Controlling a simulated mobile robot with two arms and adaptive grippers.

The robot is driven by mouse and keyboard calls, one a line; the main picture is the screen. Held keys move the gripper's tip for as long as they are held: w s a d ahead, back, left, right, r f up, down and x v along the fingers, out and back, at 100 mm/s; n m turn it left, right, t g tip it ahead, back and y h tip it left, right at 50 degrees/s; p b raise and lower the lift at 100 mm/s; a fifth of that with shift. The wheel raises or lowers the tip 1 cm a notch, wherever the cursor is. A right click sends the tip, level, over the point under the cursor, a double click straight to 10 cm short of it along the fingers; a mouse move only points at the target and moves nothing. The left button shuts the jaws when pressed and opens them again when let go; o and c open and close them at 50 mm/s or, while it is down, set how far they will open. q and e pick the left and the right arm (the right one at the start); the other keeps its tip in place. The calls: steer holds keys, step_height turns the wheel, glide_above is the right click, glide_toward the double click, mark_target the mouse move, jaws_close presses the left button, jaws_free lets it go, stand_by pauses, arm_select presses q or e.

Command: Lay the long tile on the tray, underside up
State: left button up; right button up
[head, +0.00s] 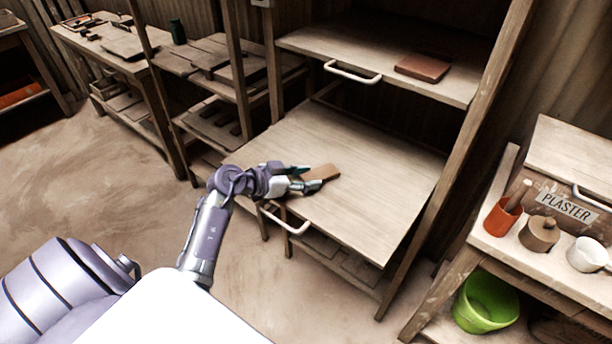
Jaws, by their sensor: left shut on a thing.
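My left gripper (312,180) is over the left part of the pulled-out wooden tray (370,185), which has a white handle at its front. The gripper is shut on a tan, flat, long tile (322,172), partly hidden by the fingers. The tile is at or just above the tray surface; I cannot tell whether it touches. Which face of the tile is up is not clear. My right gripper is not in view.
A reddish-brown tile (422,67) lies on the upper shelf (375,62), which has its own white handle. Wooden posts flank the rack. A green bucket (485,300) sits below.

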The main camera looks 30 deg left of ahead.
arm_select(q)
steer(key=o, duration=1.3)
steer(key=shift+s+d+f, duration=0.2)
steer(key=shift+s+f, duration=0.05)
steer(key=shift+f, duration=0.5)
steer(key=shift+r+b, duration=0.3)
steer(key=shift+b, duration=0.1)
steer(key=v, duration=0.8)
steer(key=r+v, duration=0.1)
steer(key=v, duration=0.3)
steer(key=shift+w+a+r, duration=0.15)
steer(key=shift+w+a, duration=0.05)
